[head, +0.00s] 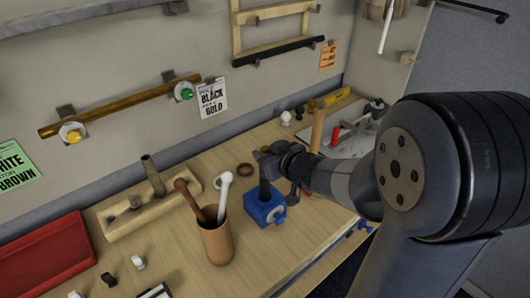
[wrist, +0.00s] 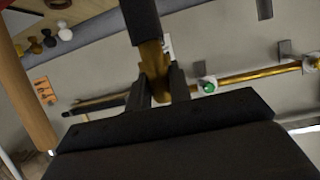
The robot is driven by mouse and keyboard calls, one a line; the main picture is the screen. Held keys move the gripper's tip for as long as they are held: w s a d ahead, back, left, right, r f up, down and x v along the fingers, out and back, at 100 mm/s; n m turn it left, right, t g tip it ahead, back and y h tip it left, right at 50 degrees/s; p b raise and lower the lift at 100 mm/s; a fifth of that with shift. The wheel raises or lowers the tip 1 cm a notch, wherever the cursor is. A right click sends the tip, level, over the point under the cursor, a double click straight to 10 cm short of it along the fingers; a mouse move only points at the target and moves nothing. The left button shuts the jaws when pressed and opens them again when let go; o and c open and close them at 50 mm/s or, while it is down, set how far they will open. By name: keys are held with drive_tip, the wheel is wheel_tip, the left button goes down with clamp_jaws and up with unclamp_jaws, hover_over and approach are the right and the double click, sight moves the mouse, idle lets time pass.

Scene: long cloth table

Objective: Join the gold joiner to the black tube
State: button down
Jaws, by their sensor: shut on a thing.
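The black tube (head: 264,187) stands upright in a blue vise (head: 265,208) on the table in the head view. My gripper (head: 268,160) is at the tube's top end, coming in from the right. In the wrist view my gripper (wrist: 160,88) is shut on the gold joiner (wrist: 152,62). The end of the black tube (wrist: 141,20) comes down from the top edge and meets or overlaps the joiner there. I cannot tell whether the joiner is seated in the tube.
A wooden cup (head: 217,240) with a brown and a white rod stands left of the vise. A wooden block (head: 150,205) and a red tray (head: 45,258) lie further left. A gold-brown tube (head: 120,106) hangs on the wall.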

drive_tip(key=shift+f+b, duration=0.6)
drive_tip(key=shift+f, duration=0.2)
drive_tip(key=c, duration=1.2)
unclamp_jaws()
drive_tip(key=shift+r, duration=0.1)
drive_tip(key=p+v, duration=0.2)
drive_tip(key=v, duration=0.8)
drive_tip(key=shift+s+p, duration=0.35)
drive_tip(key=shift+s, duration=0.05)
drive_tip(key=shift+w+d, duration=0.1)
drive_tip(key=shift+d, duration=0.05)
drive_tip(key=b+x, duration=0.2)
drive_tip(key=x, duration=0.8)
drive_tip(key=shift+w+b, duration=0.25)
drive_tip(key=shift+b, duration=0.05)
drive_tip(key=shift+w+r, duration=0.15)
drive_tip(key=shift+r, duration=0.05)
drive_tip(key=shift+r+p, duration=0.15)
drive_tip(key=shift+p, duration=0.2)
